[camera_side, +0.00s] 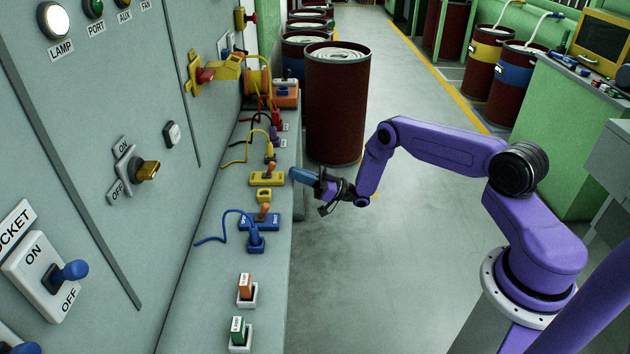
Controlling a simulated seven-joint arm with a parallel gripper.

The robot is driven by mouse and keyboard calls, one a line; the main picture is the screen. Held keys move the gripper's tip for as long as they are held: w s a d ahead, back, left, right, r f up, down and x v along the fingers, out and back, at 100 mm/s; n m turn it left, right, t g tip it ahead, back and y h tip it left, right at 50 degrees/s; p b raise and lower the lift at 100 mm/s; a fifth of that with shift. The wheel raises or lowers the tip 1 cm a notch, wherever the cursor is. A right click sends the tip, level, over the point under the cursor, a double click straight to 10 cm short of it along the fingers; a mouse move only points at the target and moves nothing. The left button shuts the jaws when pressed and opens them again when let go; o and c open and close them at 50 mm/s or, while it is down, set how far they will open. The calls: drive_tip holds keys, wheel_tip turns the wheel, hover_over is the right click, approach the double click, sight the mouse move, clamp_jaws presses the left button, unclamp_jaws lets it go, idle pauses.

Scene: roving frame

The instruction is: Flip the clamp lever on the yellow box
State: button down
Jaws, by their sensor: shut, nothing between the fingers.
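The yellow box (260,180) sits on the grey ledge along the wall, left of centre in the side view. Its clamp lever (271,168) has an orange handle and leans up from the box top. My gripper (293,172) reaches in from the right, with its fingertips just right of the yellow box near the ledge edge. It is shut and empty. The picture is too small to show whether the fingertips touch the box or lever.
A blue box (248,223) with a similar orange lever stands nearer the camera, with a blue plug (255,242) and cable beside it. A small yellow block (264,195) lies between the boxes. A dark red drum (337,110) stands behind my gripper.

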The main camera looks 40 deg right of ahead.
sight(287, 181)
drive_tip(key=shift+x, duration=1.95)
